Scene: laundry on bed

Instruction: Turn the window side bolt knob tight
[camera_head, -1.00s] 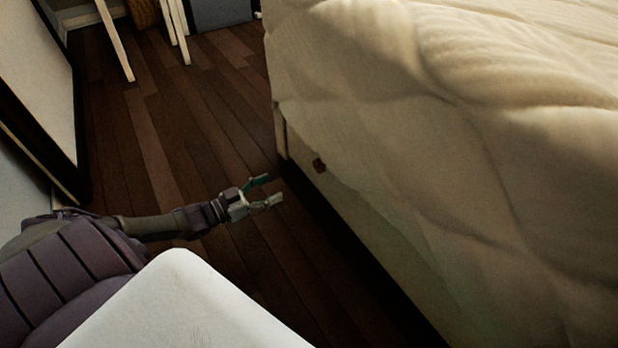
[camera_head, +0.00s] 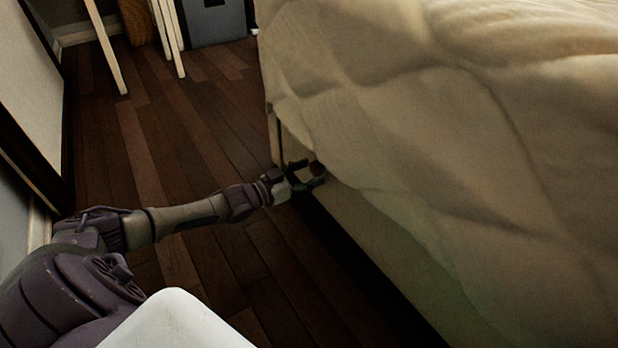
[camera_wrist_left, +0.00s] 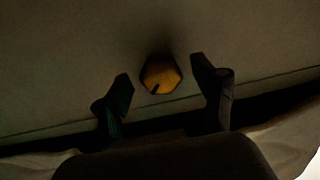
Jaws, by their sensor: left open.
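The bolt knob (camera_wrist_left: 161,74) is a small orange-yellow hexagonal knob with a dark mark near its lower edge, on the pale side panel of the bed. It shows in the left wrist view between the two fingers of my left gripper (camera_wrist_left: 165,95), which stand apart on either side of it. I see no clear contact. In the head view the left gripper (camera_head: 312,174) is at the bed's side panel, its fingers around the small brown knob (camera_head: 317,170), which is partly hidden. My right gripper is not in view.
A thick cream quilt (camera_head: 450,130) covers the bed and hangs over the side panel (camera_head: 360,225) just above the knob. The dark wood floor (camera_head: 170,140) is clear on the left. A framed panel (camera_head: 30,90) leans at the left wall, and white legs (camera_head: 165,35) stand at the back.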

